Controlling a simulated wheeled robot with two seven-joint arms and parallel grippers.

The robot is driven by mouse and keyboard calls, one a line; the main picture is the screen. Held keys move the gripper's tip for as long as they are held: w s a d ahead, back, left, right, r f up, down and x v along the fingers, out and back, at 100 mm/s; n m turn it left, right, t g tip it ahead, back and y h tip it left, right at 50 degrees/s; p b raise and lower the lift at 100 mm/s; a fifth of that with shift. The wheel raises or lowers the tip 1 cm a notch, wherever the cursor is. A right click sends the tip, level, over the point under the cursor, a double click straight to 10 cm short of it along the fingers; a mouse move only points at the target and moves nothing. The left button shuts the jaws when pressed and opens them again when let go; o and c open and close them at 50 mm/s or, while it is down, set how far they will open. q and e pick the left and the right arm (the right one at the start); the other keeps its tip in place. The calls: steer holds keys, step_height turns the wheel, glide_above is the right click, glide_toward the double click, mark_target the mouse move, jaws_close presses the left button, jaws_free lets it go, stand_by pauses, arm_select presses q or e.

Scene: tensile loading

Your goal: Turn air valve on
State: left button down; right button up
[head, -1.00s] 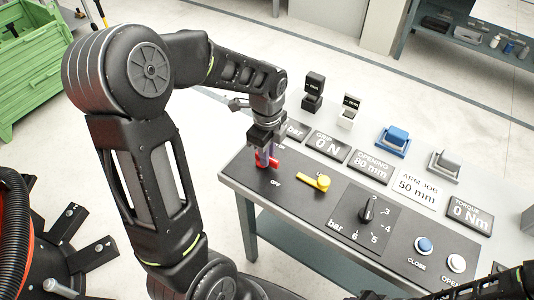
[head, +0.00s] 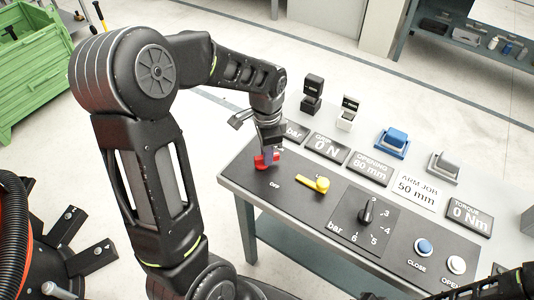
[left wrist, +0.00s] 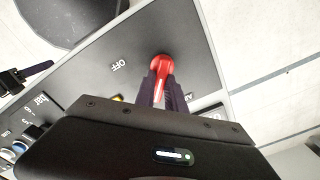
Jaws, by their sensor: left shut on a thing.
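The air valve's red handle (head: 262,163) is at the left end of the dark control panel (head: 290,205). The red handle also shows in the left wrist view (left wrist: 161,66), with its lever running between the fingers. My left gripper (head: 268,156) points down over the handle and is shut on it. In the left wrist view the gripper (left wrist: 162,92) has a finger on each side of the lever. The "OFF" label is on the panel beside the handle; the other label is mostly hidden by the gripper. My right gripper does not show.
A yellow lever (head: 314,184), a black rotary knob (head: 367,210), a blue button (head: 424,246) and a white button (head: 456,263) are on the panel. Display plates (head: 326,147), a blue block (head: 396,138) and a grey block (head: 444,164) stand behind. A green crate (head: 35,70) is at far left.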

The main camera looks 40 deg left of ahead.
arm_select(q)
steer(key=n, duration=0.4)
steer(key=shift+w+a+n, duration=0.2)
steer(key=shift+a+n, duration=0.35)
steer(key=shift+n, duration=1.55)
steer(key=c, duration=1.4)
jaws_free()
steer(key=shift+r, duration=0.1)
step_height(320, 180, up, 8)
steer(key=shift+f, duration=0.2)
